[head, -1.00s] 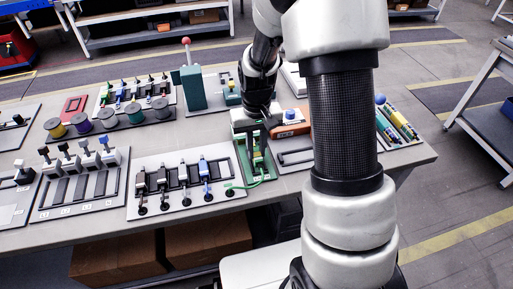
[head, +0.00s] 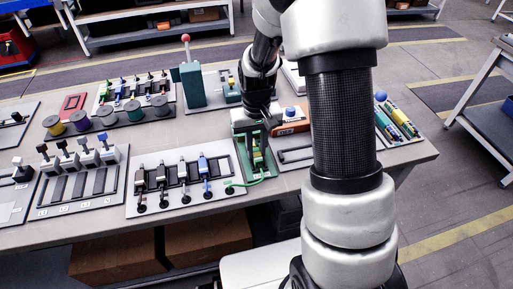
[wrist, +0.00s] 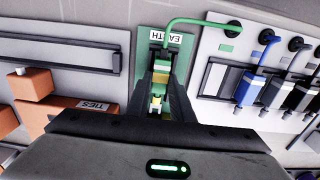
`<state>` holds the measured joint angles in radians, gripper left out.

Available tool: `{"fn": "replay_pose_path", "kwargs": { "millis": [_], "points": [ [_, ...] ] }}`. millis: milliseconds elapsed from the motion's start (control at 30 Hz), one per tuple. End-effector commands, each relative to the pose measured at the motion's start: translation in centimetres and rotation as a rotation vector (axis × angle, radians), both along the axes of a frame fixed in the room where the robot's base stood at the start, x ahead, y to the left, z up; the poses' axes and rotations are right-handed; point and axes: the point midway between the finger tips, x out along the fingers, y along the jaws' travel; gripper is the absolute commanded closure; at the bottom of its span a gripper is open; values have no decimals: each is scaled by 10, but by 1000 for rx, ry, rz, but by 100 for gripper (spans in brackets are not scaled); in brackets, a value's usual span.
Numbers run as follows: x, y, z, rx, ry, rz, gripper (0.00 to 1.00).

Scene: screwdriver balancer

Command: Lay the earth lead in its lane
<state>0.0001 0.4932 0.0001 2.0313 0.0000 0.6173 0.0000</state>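The earth lead (head: 258,158) is green with a yellow section. It lies on the green plate (head: 241,163), at the front of the bench right of the white lead board. Its green cable curves left to a dark socket on that board. In the wrist view, the plate (wrist: 151,42) carries an EARTH label, and the lead's yellow and green body (wrist: 160,78) shows between my dark fingers. My gripper (head: 267,122) is above the plate's back part, its fingers parted and apart from the lead. The gripper also shows in the wrist view (wrist: 160,82). The lane under the fingers is partly hidden.
The white board (head: 222,196) with black and blue leads is left of the plate. An orange TIES bin (head: 291,128) stands close on the right, with a dark-framed tray (head: 302,155) in front. A green press (head: 192,88) stands behind. My arm hides part of the right side.

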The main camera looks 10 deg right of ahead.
Motion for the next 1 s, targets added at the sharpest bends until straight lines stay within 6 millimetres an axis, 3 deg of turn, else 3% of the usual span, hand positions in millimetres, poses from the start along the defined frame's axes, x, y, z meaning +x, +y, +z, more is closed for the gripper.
{"fn": "replay_pose_path", "kwargs": {
  "millis": [33,100,367,533,1000],
  "points": [
    [0,0,0,0,0,0,70],
    [0,0,0,0,0,0,60],
    [0,0,0,0,0,0,60],
    [1,0,14,0,-2,0,60],
    [1,0,123,0,-5,0,60]
  ]
}}
